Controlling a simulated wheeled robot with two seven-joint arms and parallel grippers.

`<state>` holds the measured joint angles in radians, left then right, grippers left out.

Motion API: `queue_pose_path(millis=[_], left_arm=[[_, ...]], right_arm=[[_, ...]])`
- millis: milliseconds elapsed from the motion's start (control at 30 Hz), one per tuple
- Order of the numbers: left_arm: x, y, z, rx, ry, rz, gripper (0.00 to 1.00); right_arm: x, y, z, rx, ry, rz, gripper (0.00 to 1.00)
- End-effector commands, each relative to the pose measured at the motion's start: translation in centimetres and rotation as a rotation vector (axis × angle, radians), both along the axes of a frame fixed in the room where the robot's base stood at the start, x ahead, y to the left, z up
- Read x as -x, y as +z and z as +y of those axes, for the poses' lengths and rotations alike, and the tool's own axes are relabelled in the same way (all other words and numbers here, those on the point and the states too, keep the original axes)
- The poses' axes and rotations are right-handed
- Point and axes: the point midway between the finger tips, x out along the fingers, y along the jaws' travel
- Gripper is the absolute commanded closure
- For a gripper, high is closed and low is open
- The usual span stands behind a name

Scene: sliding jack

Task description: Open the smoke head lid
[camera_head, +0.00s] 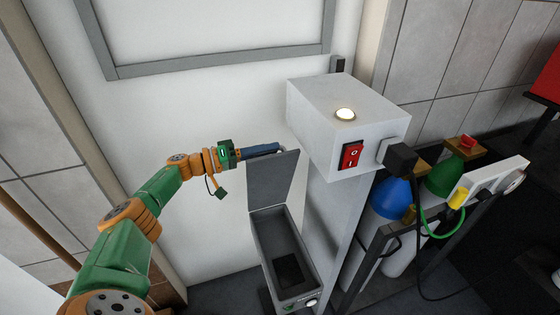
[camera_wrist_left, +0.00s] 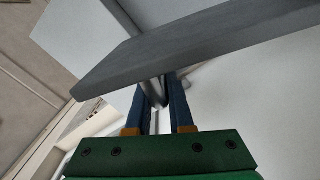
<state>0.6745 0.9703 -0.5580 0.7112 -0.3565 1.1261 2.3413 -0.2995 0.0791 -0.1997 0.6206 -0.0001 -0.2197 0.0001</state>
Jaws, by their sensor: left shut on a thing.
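The grey smoke head lid (camera_head: 270,184) stands raised, roughly upright, at the back edge of the open grey box (camera_head: 267,252). The box's inside shows, with a dark square on its floor. My left gripper (camera_head: 279,150) is at the lid's top edge, its blue fingers reaching in from the left. In the left wrist view the lid (camera_wrist_left: 200,45) crosses above the fingertips as a grey slab. There the left gripper (camera_wrist_left: 159,92) is shut on a small grey part beside the lid, perhaps its handle; the slab partly hides the contact. My right gripper is not in view.
A white cabinet (camera_head: 345,110) with a lit round button (camera_head: 345,114) and a red switch (camera_head: 351,155) stands right of the lid. Further right are blue (camera_head: 391,198) and green (camera_head: 442,178) bottles in a dark frame, with cables. The white wall behind the lid is clear.

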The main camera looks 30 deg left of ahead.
Motion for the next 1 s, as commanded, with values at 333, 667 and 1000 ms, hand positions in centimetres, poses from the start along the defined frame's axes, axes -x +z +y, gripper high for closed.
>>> queue_pose_path(millis=[333, 667, 1000], left_arm=[[0.06, 0.02, 1.13, -0.003, 0.0, -0.001, 1.0], [0.07, 0.04, 1.15, -0.004, 0.0, 0.0, 1.0], [0.06, 0.08, 1.16, -0.003, 0.0, -0.001, 0.53]], right_arm=[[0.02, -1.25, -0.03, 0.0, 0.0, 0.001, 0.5], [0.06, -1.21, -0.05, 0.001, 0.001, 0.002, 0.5], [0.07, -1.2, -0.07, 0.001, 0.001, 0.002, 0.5]])
